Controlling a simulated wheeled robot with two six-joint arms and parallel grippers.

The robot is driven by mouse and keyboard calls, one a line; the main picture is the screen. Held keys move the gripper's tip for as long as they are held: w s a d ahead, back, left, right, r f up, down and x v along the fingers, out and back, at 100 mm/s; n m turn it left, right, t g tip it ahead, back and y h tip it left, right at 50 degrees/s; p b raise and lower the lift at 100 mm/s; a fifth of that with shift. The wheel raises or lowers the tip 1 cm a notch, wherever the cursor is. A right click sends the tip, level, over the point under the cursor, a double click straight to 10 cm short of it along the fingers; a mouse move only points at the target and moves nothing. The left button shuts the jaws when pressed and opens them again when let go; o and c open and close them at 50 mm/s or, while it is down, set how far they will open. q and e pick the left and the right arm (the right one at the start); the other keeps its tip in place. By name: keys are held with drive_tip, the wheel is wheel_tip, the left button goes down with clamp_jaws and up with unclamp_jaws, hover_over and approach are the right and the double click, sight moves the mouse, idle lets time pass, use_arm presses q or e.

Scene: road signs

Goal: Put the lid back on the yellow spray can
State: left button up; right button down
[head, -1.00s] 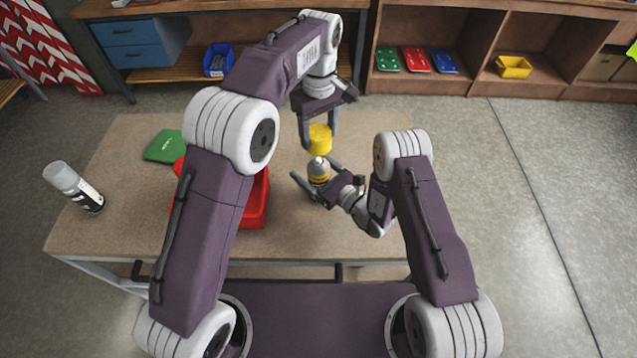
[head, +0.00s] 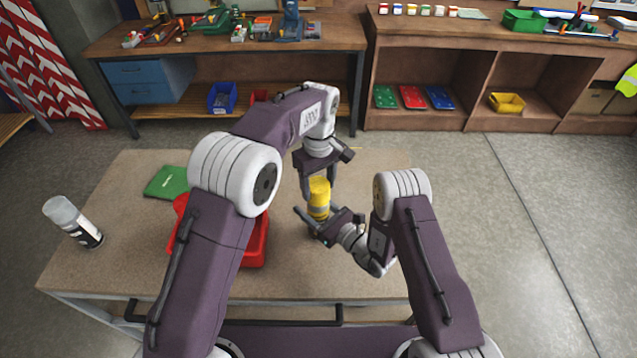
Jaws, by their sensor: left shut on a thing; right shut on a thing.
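The yellow lid (head: 319,187) is between the fingers of my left gripper (head: 317,183), which points down from above and is shut on it. The yellow spray can (head: 318,212) stands upright directly below, with a grey band visible. My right gripper (head: 319,222) is shut on the can's body from the right side. The lid now sits over the can's top, in line with it. The nozzle is hidden. I cannot tell whether the lid is fully seated.
A red bin (head: 258,245) stands left of the can, partly behind my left arm. A white and black spray can (head: 74,222) stands at the table's left edge. A green book-like item (head: 167,182) lies behind the bin. The table's (head: 120,215) left middle is clear.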

use_arm(q)
drive_tip(key=shift+f, duration=0.1)
idle(0.3)
drive_tip(key=shift+f, duration=0.75)
drive_tip(key=shift+f, duration=0.65)
drive_tip(key=o, duration=1.4)
drive_tip(key=shift+c, duration=0.2)
wheel_tip(320, 180, up, 12)
use_arm(e)
drive_tip(key=shift+f, duration=0.1)
drive_tip(key=shift+c, duration=1.8)
unclamp_jaws()
